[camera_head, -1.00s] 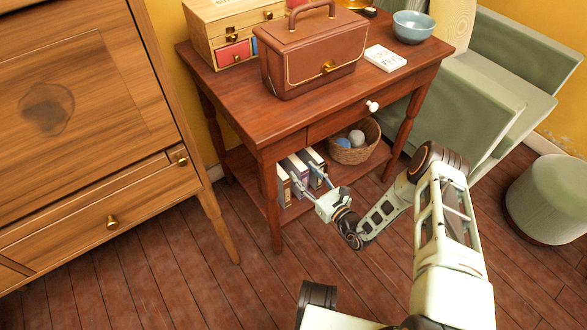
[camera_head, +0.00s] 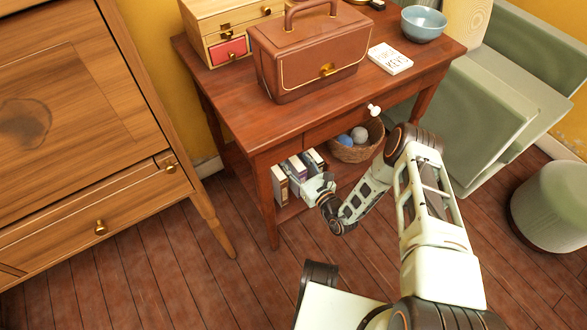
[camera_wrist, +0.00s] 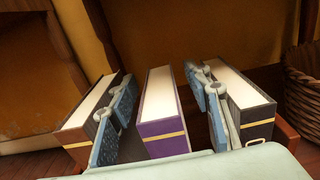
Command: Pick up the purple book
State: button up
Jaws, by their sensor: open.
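The purple book (camera_wrist: 160,122) stands upright in the middle of the wrist view, with cream page edges on top and a gold band on its spine. My gripper (camera_wrist: 165,112) is open, with one blue-padded finger on each side of the purple book. Gaps show between the book and both fingers. In the head view my gripper (camera_head: 310,184) reaches to the row of books on the lower shelf. The purple book (camera_head: 296,168) shows there only in part, behind the gripper.
A brown book (camera_wrist: 78,95) stands left of the left finger and a dark book (camera_wrist: 242,100) right of the right finger. A wicker basket (camera_head: 357,150) with balls sits right of the books. The tabletop (camera_head: 250,115) is above, with a brown case (camera_head: 310,60) on it.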

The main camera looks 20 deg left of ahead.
grip_shut()
jog(key=shift+r, duration=0.1)
dwell(0.5)
